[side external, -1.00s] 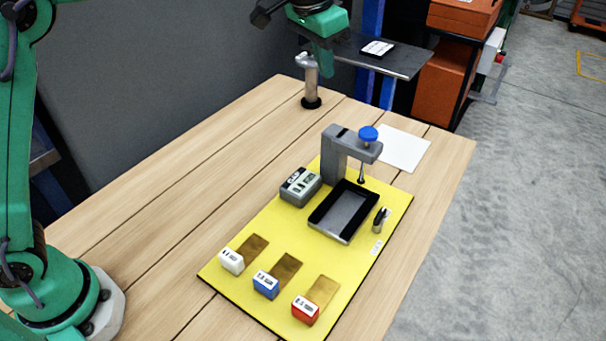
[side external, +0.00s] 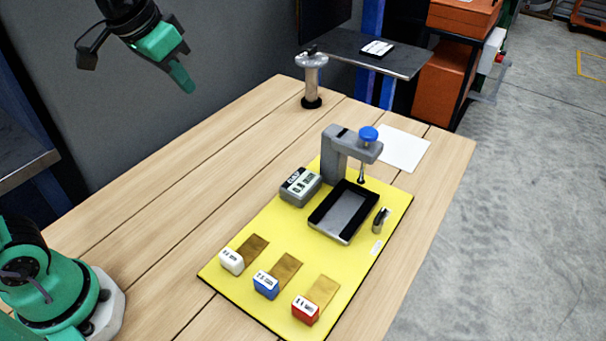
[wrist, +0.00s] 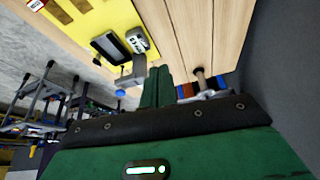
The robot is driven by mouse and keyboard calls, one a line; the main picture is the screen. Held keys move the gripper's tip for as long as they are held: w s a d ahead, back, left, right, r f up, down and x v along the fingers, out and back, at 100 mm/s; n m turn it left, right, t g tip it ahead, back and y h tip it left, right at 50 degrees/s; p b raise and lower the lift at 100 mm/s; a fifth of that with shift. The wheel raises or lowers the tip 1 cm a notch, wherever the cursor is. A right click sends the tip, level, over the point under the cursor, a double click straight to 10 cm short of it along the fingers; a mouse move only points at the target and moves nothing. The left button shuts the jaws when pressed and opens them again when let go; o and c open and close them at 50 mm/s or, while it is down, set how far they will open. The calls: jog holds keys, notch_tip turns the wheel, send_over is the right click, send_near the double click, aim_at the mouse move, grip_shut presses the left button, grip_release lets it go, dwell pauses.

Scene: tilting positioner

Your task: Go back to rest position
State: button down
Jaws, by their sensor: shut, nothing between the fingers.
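My gripper (side external: 182,77) is in the upper left of the side view, high above the table's back left edge. Its green fingers are together with nothing held, pointing down to the right. In the wrist view the fingers (wrist: 158,86) show as one closed green block. A small dark piece (side external: 312,50) sits on top of the post.
The yellow board carries a grey stand (side external: 338,160) with a blue knob (side external: 368,133), a black tray (side external: 343,232), a grey meter (side external: 300,187), a small metal cylinder (side external: 381,220), and white (side external: 231,262), blue (side external: 266,284) and red (side external: 305,310) blocks. The left table is clear.

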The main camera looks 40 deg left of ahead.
jog(key=s+a+f+n, duration=0.1)
jog(key=s+a+f, duration=0.3)
jog(key=s+f, duration=0.3)
jog(key=s, duration=0.3)
jog(key=shift+s+n+t+y, duration=0.3)
jog(key=shift+t, duration=0.1)
